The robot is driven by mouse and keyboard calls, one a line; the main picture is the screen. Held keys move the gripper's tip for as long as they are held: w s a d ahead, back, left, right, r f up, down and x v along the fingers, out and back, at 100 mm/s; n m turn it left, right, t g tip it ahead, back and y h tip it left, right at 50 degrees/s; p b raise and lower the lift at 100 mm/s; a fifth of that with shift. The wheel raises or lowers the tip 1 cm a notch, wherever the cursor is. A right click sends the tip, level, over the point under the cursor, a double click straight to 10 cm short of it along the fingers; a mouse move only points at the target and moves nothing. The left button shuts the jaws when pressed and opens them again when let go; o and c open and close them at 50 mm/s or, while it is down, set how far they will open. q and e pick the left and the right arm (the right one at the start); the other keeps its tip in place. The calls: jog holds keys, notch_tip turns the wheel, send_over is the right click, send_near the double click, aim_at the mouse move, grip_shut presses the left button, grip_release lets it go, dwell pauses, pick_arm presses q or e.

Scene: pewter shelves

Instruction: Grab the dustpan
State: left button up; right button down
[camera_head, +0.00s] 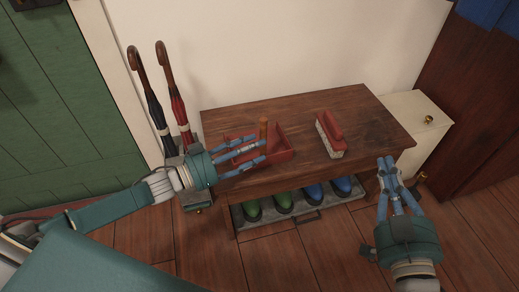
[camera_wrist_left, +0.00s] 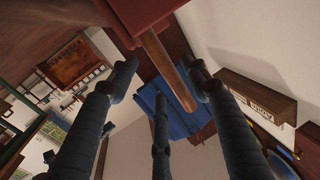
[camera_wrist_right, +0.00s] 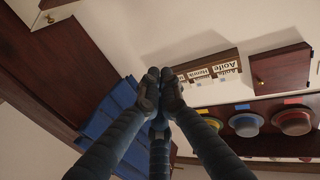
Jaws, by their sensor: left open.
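The red dustpan (camera_head: 281,146) lies on the wooden bench, with its brown handle (camera_head: 264,129) sticking up. My left gripper (camera_head: 256,147) is open and reaches over the dustpan from the left. In the left wrist view, the wooden handle (camera_wrist_left: 168,72) shows between the spread fingers, with the red pan (camera_wrist_left: 145,14) beyond the tips. I cannot tell whether any finger touches it. My right gripper (camera_head: 388,166) is shut and empty, off the bench's right front corner; its fingertips (camera_wrist_right: 160,80) meet in the right wrist view.
A red brush (camera_head: 331,130) with pale bristles stands right of the dustpan on the bench (camera_head: 358,108). Two umbrellas (camera_head: 165,90) stand at the bench's left end. Green and blue shoes (camera_head: 283,201) sit below on a grey tray. A cream cabinet (camera_head: 415,125) is at right.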

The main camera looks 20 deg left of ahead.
pick_arm(q)
jog(key=b+x, duration=0.1)
jog(key=x, duration=0.3)
jog(key=shift+w+a+r, duration=0.1)
jog(key=shift+w, duration=0.05)
grip_shut()
pick_arm(e)
notch_tip(320, 180, up, 7)
jog(key=s+t+y, duration=0.1)
jog(key=t, duration=0.2)
jog(key=shift+a+t, duration=0.3)
